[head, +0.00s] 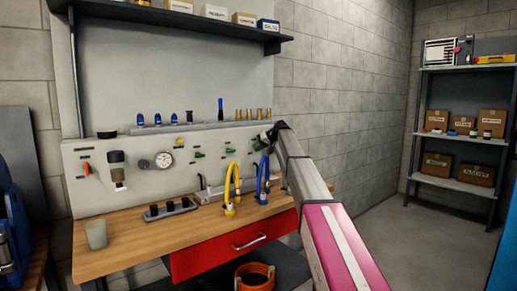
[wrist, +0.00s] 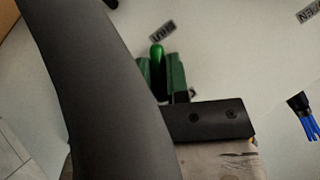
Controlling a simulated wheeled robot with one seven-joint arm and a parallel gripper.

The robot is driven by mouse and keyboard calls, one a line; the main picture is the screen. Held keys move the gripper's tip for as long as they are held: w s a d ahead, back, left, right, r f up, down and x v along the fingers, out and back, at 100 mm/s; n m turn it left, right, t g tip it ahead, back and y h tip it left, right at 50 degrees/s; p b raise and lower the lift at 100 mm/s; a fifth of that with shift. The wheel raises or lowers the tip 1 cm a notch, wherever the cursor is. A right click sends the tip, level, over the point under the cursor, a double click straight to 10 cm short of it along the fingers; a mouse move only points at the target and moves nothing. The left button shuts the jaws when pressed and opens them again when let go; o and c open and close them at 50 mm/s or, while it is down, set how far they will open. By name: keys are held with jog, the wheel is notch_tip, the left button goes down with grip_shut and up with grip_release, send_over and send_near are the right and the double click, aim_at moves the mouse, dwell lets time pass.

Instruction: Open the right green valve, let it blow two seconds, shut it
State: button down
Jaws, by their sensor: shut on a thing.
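The right green valve (wrist: 157,56) shows in the wrist view as a bright green rounded handle. Its tip points at a label that seems to read SHUT (wrist: 162,33). My gripper (wrist: 163,75) is shut on this handle, with a dark green finger pad on each side. A second label, partly cut off, seems to read OPEN (wrist: 308,12) and lies well away to the right. In the head view my gripper (head: 263,140) is at the right part of the grey wall panel (head: 130,205) and hides most of the valve. The valve's pivot is hidden.
A yellow hose (head: 229,190) and a blue hose (head: 263,185) stand below on the wooden bench (head: 140,245). A rail with blue brushes and brass pieces (head: 190,127) runs above.

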jog(key=n+t+h, duration=0.2)
jog(key=h, duration=0.1)
jog(key=shift+s+a, duration=0.1)
jog(key=shift+h, duration=0.3)
dwell(0.3)
jog(key=c, duration=1.1)
grip_release()
jog(key=shift+c, duration=0.2)
jog(key=shift+r, duration=0.1)
jog(key=v, duration=1)
jog(key=shift+s+r, duration=0.2)
jog(key=shift+s, duration=0.1)
